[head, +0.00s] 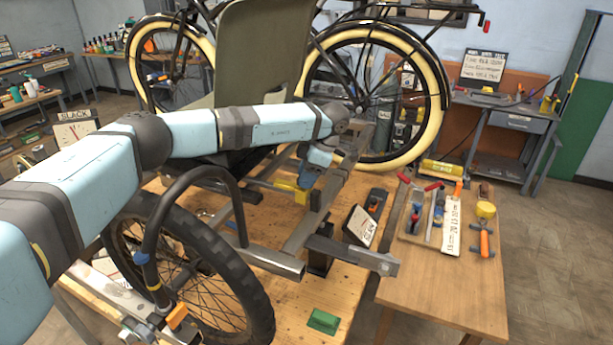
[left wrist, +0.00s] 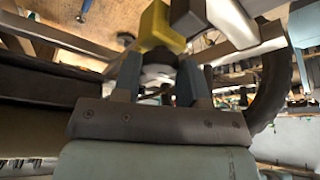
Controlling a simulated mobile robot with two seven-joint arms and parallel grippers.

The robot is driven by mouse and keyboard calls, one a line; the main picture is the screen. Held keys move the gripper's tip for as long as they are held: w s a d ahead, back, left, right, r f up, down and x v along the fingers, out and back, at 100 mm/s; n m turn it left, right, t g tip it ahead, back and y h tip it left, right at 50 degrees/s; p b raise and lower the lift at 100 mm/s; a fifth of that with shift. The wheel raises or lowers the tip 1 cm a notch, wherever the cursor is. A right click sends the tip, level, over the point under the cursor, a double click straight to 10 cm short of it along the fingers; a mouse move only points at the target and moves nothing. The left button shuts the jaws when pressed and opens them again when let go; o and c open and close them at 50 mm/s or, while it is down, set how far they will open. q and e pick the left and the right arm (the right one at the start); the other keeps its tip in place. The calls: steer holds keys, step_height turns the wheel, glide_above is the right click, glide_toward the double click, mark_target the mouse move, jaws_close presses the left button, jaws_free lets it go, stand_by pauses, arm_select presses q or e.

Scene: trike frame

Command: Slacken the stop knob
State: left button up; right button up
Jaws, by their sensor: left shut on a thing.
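The stop knob (left wrist: 158,72) shows in the left wrist view as a small dark and pale round part, partly hidden between my fingers. My left gripper (left wrist: 158,86) is shut on it, with one blue finger on each side. A yellow block (left wrist: 155,28) sits just beyond the knob on the frame's metal rail. In the head view the yellow block (head: 290,190) is beside my left gripper (head: 308,180), which points down at the trike frame (head: 310,225). The knob is hidden there by my gripper and arm. My right gripper is not in view.
A black-tyred wheel (head: 225,270) and curved black tube (head: 175,200) stand near my left arm. A seat back (head: 265,55) rises behind it. A square beam (head: 350,253) juts right. Tools and a white ruler (head: 453,225) lie on the wooden table (head: 440,290), whose front is clear.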

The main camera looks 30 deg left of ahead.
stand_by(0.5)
arm_select(q)
steer(key=o, duration=0.9)
steer(key=b+v, duration=0.2)
steer(key=v, duration=1.1)
steer(key=shift+w+r, duration=0.1)
steer(key=shift+r, duration=0.35)
